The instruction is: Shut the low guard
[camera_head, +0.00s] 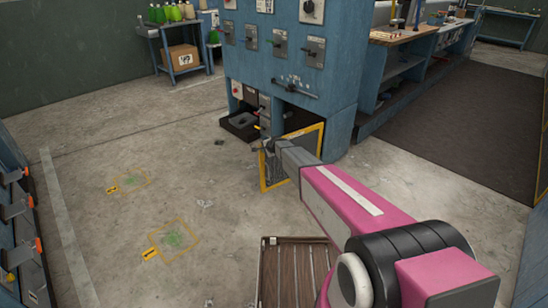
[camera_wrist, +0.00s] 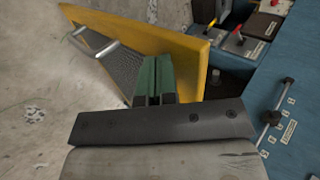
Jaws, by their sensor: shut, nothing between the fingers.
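The low guard (camera_wrist: 180,27) is a yellow-framed mesh panel at the base of a blue cabinet (camera_head: 290,55). In the head view the guard (camera_head: 264,175) stands swung out from the cabinet front, low near the floor. My gripper (camera_wrist: 153,88) is shut and empty, its green-tipped fingers together beside the guard's frame and mesh. Whether they touch it I cannot tell. In the head view my pink arm hides part of the guard, and my gripper's tips are hard to make out. A metal handle (camera_wrist: 95,48) shows on the guard's mesh side.
An open black drawer or tray (camera_head: 240,126) sticks out at the cabinet's lower left. A slatted wooden pallet (camera_head: 295,270) lies on the floor in front. Yellow-marked green patches (camera_head: 174,238) lie on open concrete to the left. A workbench (camera_head: 405,60) stands at right.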

